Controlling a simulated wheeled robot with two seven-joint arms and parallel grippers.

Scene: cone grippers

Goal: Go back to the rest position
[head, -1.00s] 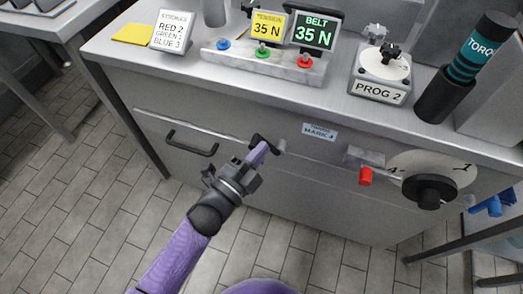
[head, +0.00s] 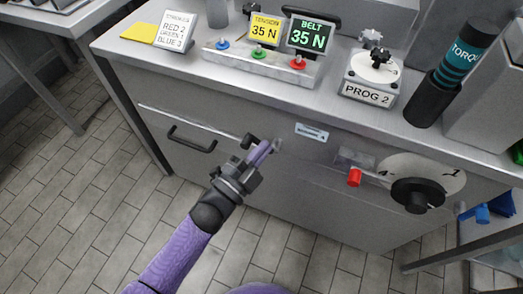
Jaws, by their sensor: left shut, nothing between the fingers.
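My left gripper (head: 256,149) is in the middle of the head view, at the end of my purple arm that comes up from the bottom. It is shut and empty, in front of the bench's grey front panel (head: 215,110). A small grey knob (head: 277,144) shows just right of its fingertips; I cannot tell whether they touch. My right gripper is out of view.
A black handle (head: 192,138) is left of the gripper. A red knob (head: 354,177) and a black dial (head: 417,195) are to the right. The bench top (head: 190,68) holds signs, buttons and a torque tool (head: 455,70). Tiled floor (head: 85,200) is clear at left.

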